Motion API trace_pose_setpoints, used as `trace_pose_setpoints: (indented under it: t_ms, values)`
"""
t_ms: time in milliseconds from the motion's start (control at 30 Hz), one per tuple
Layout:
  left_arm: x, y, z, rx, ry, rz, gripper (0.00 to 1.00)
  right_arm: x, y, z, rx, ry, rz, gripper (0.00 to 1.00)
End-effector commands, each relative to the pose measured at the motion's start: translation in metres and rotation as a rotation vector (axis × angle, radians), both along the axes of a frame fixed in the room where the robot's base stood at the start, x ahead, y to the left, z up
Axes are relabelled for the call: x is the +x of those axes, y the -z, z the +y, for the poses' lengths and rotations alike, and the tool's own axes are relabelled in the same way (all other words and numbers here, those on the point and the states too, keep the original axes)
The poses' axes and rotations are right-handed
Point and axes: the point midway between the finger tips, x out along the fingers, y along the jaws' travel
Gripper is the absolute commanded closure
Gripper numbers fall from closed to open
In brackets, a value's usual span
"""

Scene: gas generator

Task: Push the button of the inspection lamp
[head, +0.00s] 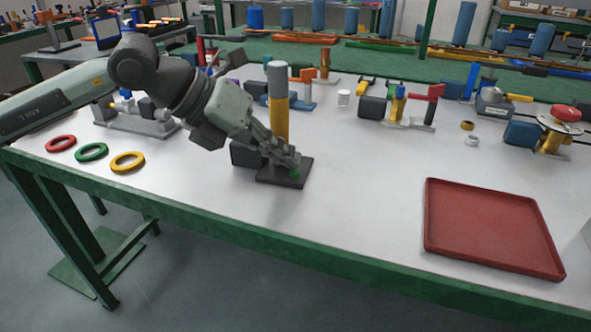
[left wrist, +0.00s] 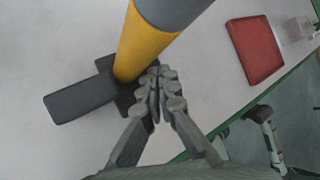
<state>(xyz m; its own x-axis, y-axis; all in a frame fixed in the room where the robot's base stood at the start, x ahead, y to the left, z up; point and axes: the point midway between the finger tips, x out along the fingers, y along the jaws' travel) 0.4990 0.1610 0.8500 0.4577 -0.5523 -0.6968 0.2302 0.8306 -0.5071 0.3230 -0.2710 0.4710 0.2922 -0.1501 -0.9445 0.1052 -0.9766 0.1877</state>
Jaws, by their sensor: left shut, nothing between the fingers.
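The inspection lamp stands upright on the white-topped table, with a yellow post (head: 279,118) and a grey-blue top. Its dark square base (head: 267,178) carries a green button (head: 296,174). In the left wrist view the yellow post (left wrist: 146,48) rises close beside my fingers. My left gripper (head: 291,160) is shut and empty, pointing down with its fingertips right at the green button. Whether they touch it I cannot tell. In the left wrist view the closed fingertips (left wrist: 158,78) hide the button and part of the base.
A red tray (head: 490,225) lies to the right. Red, green and yellow rings (head: 92,152) lie to the left. Several valve and pipe assemblies (head: 400,105) stand behind the lamp. The table front between rings and tray is clear up to the green edge (head: 250,233).

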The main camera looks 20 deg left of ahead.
Motion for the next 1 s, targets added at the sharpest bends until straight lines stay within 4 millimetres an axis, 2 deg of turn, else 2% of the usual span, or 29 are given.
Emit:
trace_pose_setpoints:
  t_ms: [667, 1000]
  values:
    - [0.000, 0.005, 0.000, 0.000, 0.001, 0.001, 1.00, 0.000, 0.005, 0.000, 0.000, 0.000, 0.000, 0.60]
    - [0.000, -0.008, -0.001, -0.001, 0.001, 0.001, 1.00, 0.000, 0.000, 0.000, 0.000, 0.000, 0.000, 0.60]
